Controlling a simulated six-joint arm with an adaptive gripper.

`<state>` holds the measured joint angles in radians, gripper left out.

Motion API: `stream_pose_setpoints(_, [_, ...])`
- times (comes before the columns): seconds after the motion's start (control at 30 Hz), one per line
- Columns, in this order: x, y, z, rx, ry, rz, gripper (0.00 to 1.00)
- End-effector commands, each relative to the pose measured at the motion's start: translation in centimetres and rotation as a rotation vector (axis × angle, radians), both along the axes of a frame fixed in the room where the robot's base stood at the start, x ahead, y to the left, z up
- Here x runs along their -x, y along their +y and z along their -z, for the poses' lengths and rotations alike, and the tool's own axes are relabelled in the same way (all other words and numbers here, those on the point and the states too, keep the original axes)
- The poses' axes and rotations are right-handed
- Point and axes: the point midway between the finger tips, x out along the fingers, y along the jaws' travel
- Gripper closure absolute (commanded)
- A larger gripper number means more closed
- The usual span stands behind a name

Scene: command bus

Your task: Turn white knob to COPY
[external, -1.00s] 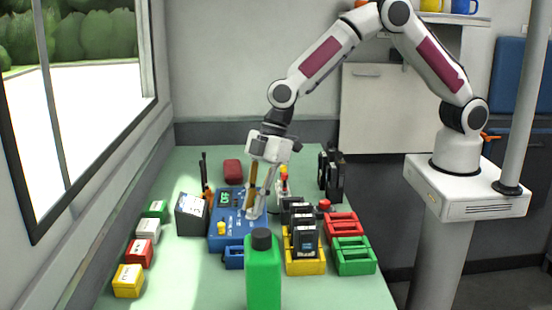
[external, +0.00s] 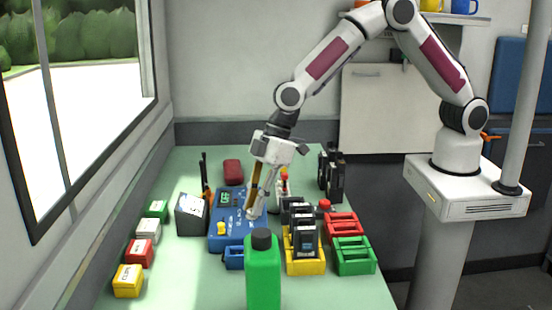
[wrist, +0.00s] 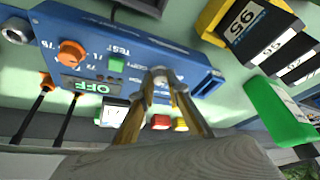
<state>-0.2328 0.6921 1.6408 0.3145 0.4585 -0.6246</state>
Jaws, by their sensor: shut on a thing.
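The blue control box (external: 229,206) lies on the green bench; it also shows in the wrist view (wrist: 186,62). My gripper (external: 256,210) reaches down to its right part. In the wrist view my gripper's brown fingers (wrist: 161,82) close around the white knob (wrist: 160,72), which is mostly hidden between the fingertips. The printed words TEST and COPY show to the left of the knob. The knob's pointer cannot be made out. A green display on the box reads OFF (wrist: 88,88) in the wrist view.
An orange knob (wrist: 71,52) and a green button (wrist: 115,64) are on the same box. A dark-grey block (external: 191,215) stands left of it. A yellow rack (external: 305,267) with black modules stands to the right. A green bottle (external: 263,275) stands in front.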

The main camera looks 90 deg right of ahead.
Motion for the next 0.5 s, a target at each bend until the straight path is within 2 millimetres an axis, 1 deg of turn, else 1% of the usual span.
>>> stream_pose_setpoints(0.5, [0.17,0.14,0.07,0.001,0.001,0.2,1.0])
